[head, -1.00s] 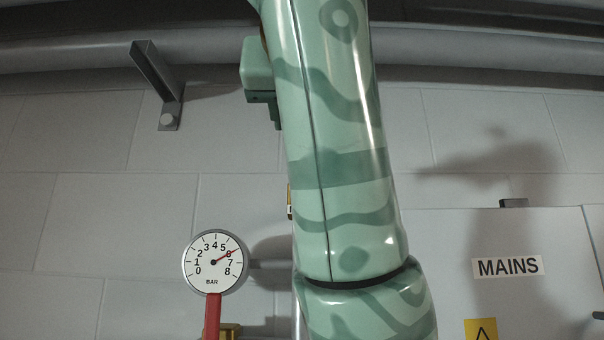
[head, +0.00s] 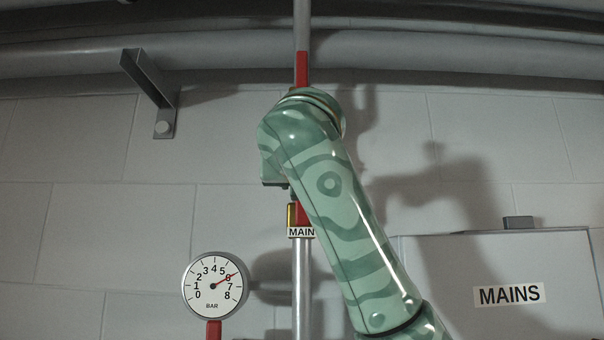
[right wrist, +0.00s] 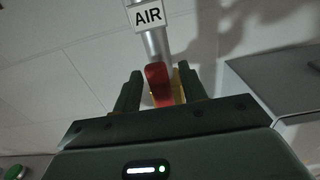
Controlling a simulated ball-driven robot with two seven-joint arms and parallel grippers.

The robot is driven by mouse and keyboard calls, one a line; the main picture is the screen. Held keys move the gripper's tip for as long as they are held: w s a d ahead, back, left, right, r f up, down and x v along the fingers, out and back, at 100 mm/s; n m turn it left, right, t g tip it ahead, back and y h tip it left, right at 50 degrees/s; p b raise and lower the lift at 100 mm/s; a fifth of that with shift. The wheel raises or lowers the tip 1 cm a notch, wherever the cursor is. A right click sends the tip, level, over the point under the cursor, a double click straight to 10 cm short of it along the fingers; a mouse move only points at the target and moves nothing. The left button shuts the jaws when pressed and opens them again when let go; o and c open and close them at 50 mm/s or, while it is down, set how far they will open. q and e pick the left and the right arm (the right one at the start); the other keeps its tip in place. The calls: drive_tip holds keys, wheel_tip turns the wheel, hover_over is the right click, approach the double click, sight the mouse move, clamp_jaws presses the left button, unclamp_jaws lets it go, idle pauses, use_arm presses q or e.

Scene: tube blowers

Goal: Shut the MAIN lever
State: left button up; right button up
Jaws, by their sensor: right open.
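A vertical pipe (head: 302,275) carries a white label reading MAIN (head: 300,232), partly covered by my right arm. Just above the label, part of a red lever (head: 302,212) shows beside a yellow-brass part (head: 292,215). In the right wrist view the red lever (right wrist: 157,85) stands between the two dark fingers of my right gripper (right wrist: 160,91), with brass (right wrist: 179,86) to its right. The gripper is open around the lever; contact cannot be told. In the head view its fingers are mostly hidden at the valve. My left gripper is out of view.
A pressure gauge (head: 213,286) at lower left reads about 6 bar. A grey box labelled MAINS (head: 508,294) is at right. A red section (head: 302,68) shows on the pipe above my arm. An AIR label (right wrist: 148,16) tops the wrist view. A bracket (head: 150,90) is upper left.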

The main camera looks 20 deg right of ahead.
clamp_jaws()
drive_tip(key=shift+a, duration=0.1)
drive_tip(key=w+a+f+n+p, duration=0.1)
drive_tip(key=a+f+n+p, duration=0.3)
drive_tip(key=n, duration=1.4)
drive_tip(key=shift+w+a+f, duration=0.3)
drive_tip(key=shift+a+f, duration=0.5)
drive_tip(key=shift+f, duration=0.35)
unclamp_jaws()
